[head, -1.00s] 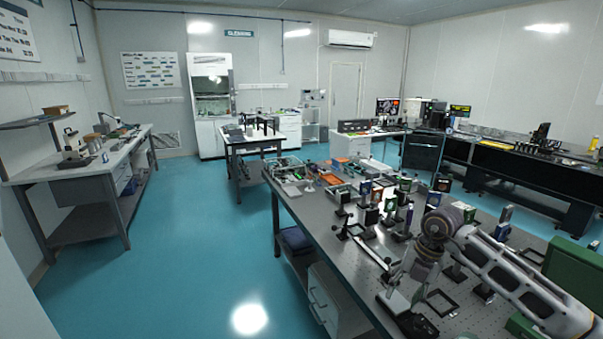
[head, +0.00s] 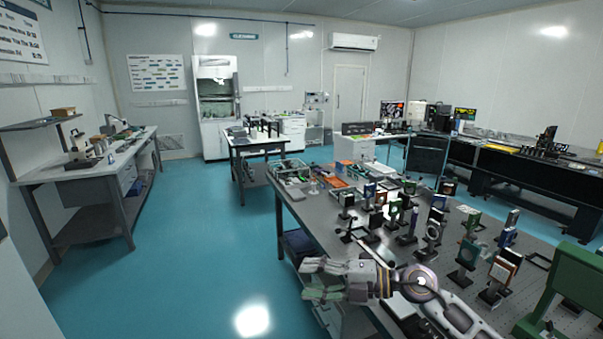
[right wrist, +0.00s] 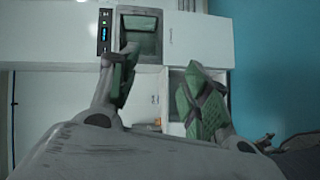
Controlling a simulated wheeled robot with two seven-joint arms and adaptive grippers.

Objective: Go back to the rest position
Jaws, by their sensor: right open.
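My right gripper (head: 312,279) is open and empty. It hangs over the front left edge of the near optical table (head: 345,258), its fingers pointing left in the head view. The right wrist view shows its two green-padded fingers (right wrist: 160,82) apart with nothing between them. My left gripper is in neither view.
A green frame (head: 567,280) is at the right. The blue floor (head: 205,265) left of the table is clear. The wrist view faces a white cabinet (right wrist: 200,40).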

